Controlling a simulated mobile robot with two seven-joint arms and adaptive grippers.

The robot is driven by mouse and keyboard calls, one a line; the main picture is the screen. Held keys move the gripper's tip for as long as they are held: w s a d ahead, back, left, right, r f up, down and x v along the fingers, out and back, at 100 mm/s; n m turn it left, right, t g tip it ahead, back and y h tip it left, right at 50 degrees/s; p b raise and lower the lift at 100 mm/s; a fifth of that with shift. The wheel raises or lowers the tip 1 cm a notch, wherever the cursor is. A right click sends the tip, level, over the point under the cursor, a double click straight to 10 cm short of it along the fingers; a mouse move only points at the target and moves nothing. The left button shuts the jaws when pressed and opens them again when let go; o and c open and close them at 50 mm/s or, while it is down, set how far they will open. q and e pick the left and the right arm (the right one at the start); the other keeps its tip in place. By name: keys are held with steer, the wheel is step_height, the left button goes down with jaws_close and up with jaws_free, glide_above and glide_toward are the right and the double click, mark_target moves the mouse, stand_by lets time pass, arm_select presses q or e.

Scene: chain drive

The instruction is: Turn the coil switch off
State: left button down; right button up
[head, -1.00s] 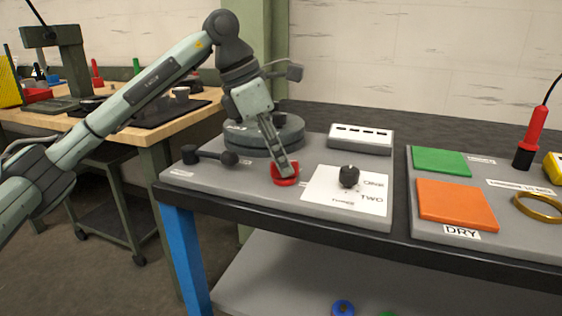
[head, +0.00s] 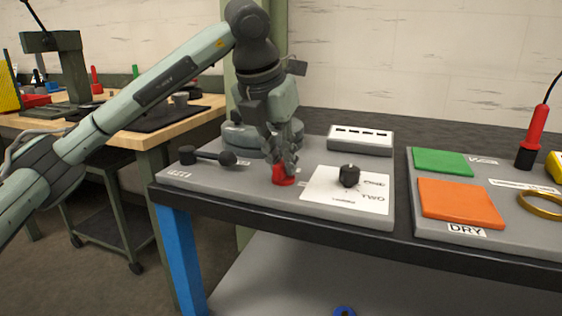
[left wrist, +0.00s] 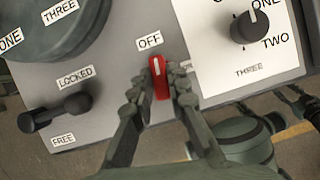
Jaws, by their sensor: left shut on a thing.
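The coil switch appears to be the red knob (head: 283,177) at the front of the grey panel. It also shows in the left wrist view (left wrist: 160,85), just below the OFF label (left wrist: 150,41). Its white mark points up, roughly toward OFF. My left gripper (head: 287,166) comes down from above and is shut on the red knob, with its fingers (left wrist: 159,98) on either side. The fingers hide part of the knob in the head view. Dark finger-like parts at the right edge of the left wrist view may be my right gripper; its state is unclear.
A black lever with a ball end (head: 228,158) lies left of the knob, by LOCKED and FREE labels. A black dial (head: 349,175) on a white plate (head: 325,196) is close on the right. A large grey round dial (head: 235,139) and a white box (head: 360,138) stand behind.

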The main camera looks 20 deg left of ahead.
arm_select(q)
steer(key=shift+n, duration=0.7)
steer(key=shift+y, duration=0.3)
arm_select(e)
steer(key=shift+v, duration=0.75)
arm_select(q)
steer(key=shift+n, duration=0.3)
arm_select(e)
steer(key=shift+d+r, duration=0.1)
steer(key=shift+d, duration=0.05)
arm_select(q)
steer(key=c, duration=1.5)
jaws_free()
arm_select(e)
steer(key=shift+w, duration=0.15)
steer(key=shift+w, duration=0.1)
arm_select(q)
steer(key=v, duration=1.2)
steer(key=shift+r, duration=0.1)
